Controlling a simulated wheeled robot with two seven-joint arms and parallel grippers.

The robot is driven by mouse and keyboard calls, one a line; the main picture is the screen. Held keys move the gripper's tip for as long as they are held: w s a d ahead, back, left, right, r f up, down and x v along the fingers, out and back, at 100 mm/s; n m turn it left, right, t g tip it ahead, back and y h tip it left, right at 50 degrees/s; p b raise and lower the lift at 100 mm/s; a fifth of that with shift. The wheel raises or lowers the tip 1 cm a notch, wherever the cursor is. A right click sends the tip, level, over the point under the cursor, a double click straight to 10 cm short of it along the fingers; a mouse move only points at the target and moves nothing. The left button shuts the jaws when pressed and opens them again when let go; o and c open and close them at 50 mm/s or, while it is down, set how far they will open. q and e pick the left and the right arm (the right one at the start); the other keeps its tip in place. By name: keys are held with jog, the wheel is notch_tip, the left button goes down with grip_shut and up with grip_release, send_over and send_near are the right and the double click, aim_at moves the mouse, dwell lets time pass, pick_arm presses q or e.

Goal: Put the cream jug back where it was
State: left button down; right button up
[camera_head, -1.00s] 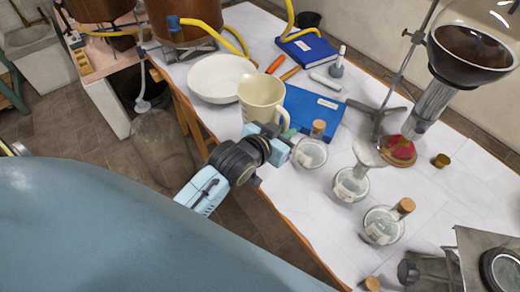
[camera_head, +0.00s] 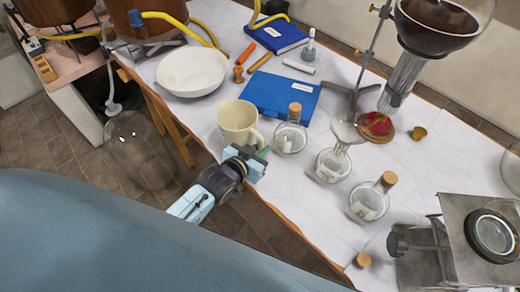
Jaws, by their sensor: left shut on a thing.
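The cream jug (camera_head: 236,123) is upright and empty inside as far as I see, near the table's front edge, in front of the white bowl. Its handle (camera_head: 257,137) points to the lower right. My left gripper (camera_head: 257,153) is at the handle on the jug's near side and is shut on it. The fingertips are partly hidden, and I cannot tell whether the jug's base touches the table. My right gripper is not in view.
A blue book (camera_head: 268,98) lies behind the jug, with a white bowl (camera_head: 192,72) at the back left. Several corked flasks, including a near one (camera_head: 290,138), stand to the right. A metal stand (camera_head: 362,82) is behind them.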

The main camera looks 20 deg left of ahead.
pick_arm(q)
jog(key=shift+f, duration=0.1)
jog(key=c, duration=1.4)
grip_release()
jog(key=shift+c, duration=0.2)
jog(key=shift+s+r, duration=0.25)
jog(key=p+v, duration=0.1)
jog(key=v, duration=1)
jog(key=shift+s+p, duration=0.2)
jog(key=shift+p, duration=0.2)
jog(key=shift+a, duration=0.1)
